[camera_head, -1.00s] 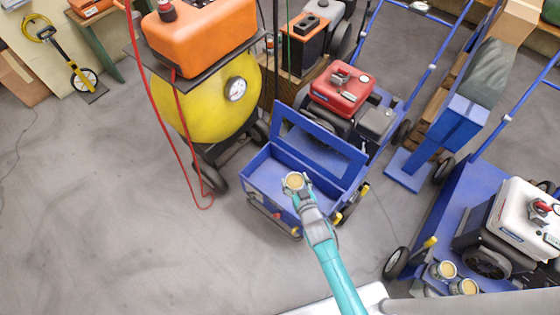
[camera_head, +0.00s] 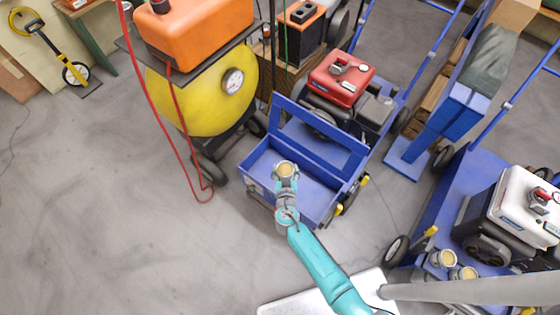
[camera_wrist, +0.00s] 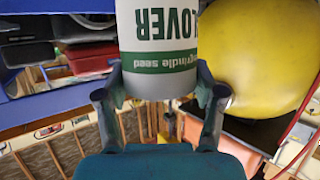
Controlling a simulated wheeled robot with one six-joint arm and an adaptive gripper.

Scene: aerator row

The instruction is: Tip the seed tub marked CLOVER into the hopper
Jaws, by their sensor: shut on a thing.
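My gripper (camera_head: 285,180) is shut on the clover tub (camera_head: 285,169), a small white tub with green lettering. In the wrist view the tub (camera_wrist: 165,40) sits between both fingers and reads "LOVER"; the first letter is not visible. From the head view its round top shows tan seed inside, and it looks about upright. The hopper (camera_head: 257,160) is an open blue box with a raised, framed back panel. The tub appears over the hopper's opening, nearer its left side; its exact height above is hard to tell. The seed level in the tub cannot be judged.
A yellow tank (camera_head: 205,100) with an orange tank (camera_head: 195,30) on top stands left of the hopper, with a red hose hanging down. A red engine (camera_head: 340,78) is behind. Two similar tubs (camera_head: 443,259) (camera_head: 464,274) sit on the blue machine at right. Floor at left is clear.

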